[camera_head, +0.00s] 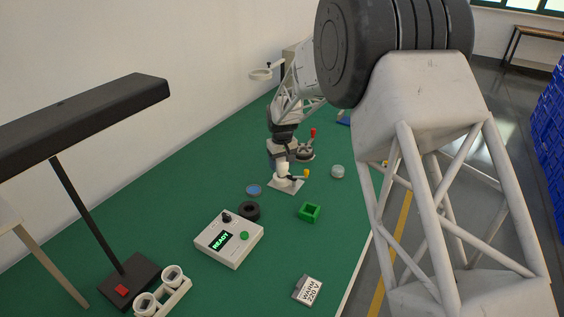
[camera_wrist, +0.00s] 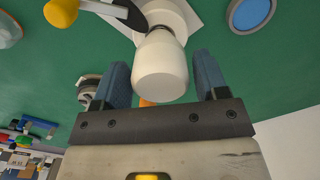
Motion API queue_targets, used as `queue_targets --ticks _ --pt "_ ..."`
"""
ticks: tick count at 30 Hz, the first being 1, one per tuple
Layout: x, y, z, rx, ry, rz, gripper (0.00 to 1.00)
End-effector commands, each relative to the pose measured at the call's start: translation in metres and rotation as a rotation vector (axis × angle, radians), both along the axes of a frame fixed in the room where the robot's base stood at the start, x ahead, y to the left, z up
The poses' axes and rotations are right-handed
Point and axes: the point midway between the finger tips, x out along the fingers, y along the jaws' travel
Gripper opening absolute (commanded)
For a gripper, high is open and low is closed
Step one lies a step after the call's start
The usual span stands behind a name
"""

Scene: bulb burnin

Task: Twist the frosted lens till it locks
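A white rounded bulb-like body (camera_wrist: 160,70) with a narrower neck stands on a white base plate (camera_head: 287,187). My gripper (camera_wrist: 163,78) is open, its two blue-grey fingers on either side of this body with a small gap at each side. In the head view my gripper (camera_head: 281,160) is over the fixture and partly hides it. A pale translucent round piece (camera_head: 338,172), perhaps the frosted lens, lies on the green table to the right; part of it shows at the wrist view's upper left (camera_wrist: 8,30). A blue round lens (camera_head: 254,190) lies to the left.
A yellow-tipped lever (camera_head: 305,173) sticks out from the fixture. Nearby are a black ring (camera_head: 249,210), a green square holder (camera_head: 309,213), a box reading READY (camera_head: 229,238) and a red-handled device (camera_head: 306,153). A black lamp (camera_head: 85,115) overhangs the left. The front table is partly clear.

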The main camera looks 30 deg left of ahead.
Motion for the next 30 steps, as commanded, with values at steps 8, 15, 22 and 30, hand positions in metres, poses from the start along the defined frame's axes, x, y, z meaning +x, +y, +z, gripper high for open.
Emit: queue_targets --ticks 8,15,22,30 --pt "0.000 0.000 0.001 0.001 -0.001 0.001 0.84" --pt "0.000 0.000 0.004 0.001 -0.001 0.001 0.84" --pt "0.000 0.000 0.024 0.002 -0.003 0.001 0.84" --pt "0.001 0.000 0.058 0.001 -0.002 0.001 0.84"
